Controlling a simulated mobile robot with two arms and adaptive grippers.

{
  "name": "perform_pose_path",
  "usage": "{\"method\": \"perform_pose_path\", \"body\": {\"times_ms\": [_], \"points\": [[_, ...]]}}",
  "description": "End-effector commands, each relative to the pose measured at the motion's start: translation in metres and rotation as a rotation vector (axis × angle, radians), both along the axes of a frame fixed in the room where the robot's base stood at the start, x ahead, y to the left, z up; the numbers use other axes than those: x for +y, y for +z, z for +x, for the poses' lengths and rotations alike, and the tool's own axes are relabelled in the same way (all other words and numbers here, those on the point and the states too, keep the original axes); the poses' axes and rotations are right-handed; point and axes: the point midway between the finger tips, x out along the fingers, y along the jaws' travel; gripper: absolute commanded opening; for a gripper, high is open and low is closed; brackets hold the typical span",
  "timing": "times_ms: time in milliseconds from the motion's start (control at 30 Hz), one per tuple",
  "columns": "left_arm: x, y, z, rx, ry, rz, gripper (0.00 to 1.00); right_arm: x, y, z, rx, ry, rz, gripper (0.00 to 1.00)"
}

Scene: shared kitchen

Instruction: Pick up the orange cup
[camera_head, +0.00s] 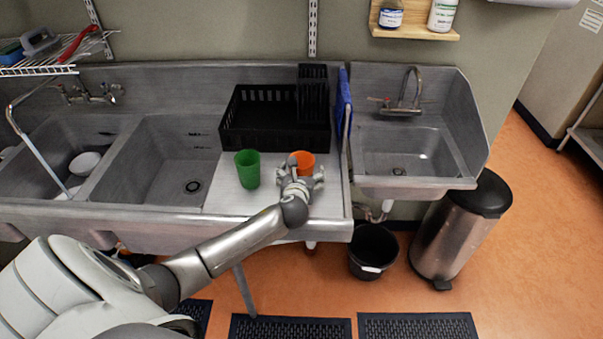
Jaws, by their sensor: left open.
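The orange cup (304,159) stands on the metal drainboard, in front of the black dish rack. Its lower part is hidden behind my left gripper. My left gripper (300,175) is open and reaches in from the front, right at the cup in the picture. I cannot tell whether its fingers touch the cup. My right gripper is not in view.
A green cup (248,169) stands close by to the left on the drainboard (228,200). The black dish rack (275,122) is behind both cups. A blue cloth (343,102) hangs on the divider to the right. Sink basins (160,165) lie left.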

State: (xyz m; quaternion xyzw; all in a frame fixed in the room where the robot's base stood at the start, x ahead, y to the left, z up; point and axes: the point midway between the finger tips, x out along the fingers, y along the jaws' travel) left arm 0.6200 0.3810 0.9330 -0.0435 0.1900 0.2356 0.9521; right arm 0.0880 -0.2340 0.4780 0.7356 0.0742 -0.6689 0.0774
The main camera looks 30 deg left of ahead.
Motion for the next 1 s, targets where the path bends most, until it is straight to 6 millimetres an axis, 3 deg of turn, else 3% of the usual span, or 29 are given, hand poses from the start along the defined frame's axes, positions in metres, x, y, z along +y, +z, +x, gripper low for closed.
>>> {"method": "perform_pose_path", "body": {"times_ms": [67,467,1000], "points": [[-0.0002,0.0001,-0.0001,0.0,0.0,0.0,0.85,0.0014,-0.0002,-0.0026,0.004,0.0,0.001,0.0],[-0.0003,0.0,-0.0003,0.0,0.0,0.0,0.35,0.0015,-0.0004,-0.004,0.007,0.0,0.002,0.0],[-0.0001,0.0086,0.0003,-0.002,0.0,0.0,0.33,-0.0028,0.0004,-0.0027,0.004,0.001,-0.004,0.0]]}}
